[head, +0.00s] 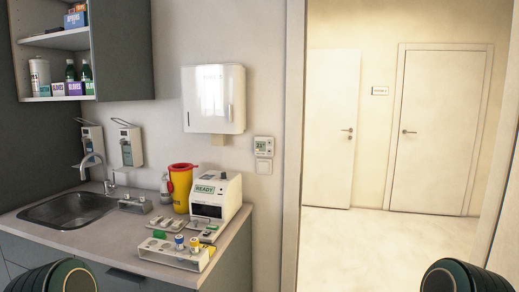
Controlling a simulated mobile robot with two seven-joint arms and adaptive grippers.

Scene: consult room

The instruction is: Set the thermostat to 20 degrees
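The thermostat (264,146) is a small white box on the wall, between the towel dispenser and the door frame. Its display shows dark digits, too small to read for certain. A white wall switch (264,166) sits just below it. Neither gripper is in view. Only dark rounded parts of my arms show at the bottom left and bottom right corners, well apart from the thermostat.
A counter (120,220) with a sink (70,209) stands at left. On it are a white READY device (228,188), a yellow sharps bin (181,190) and a tube rack (172,254). A white towel dispenser (213,98) hangs above. The doorway opens onto clear floor (370,250).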

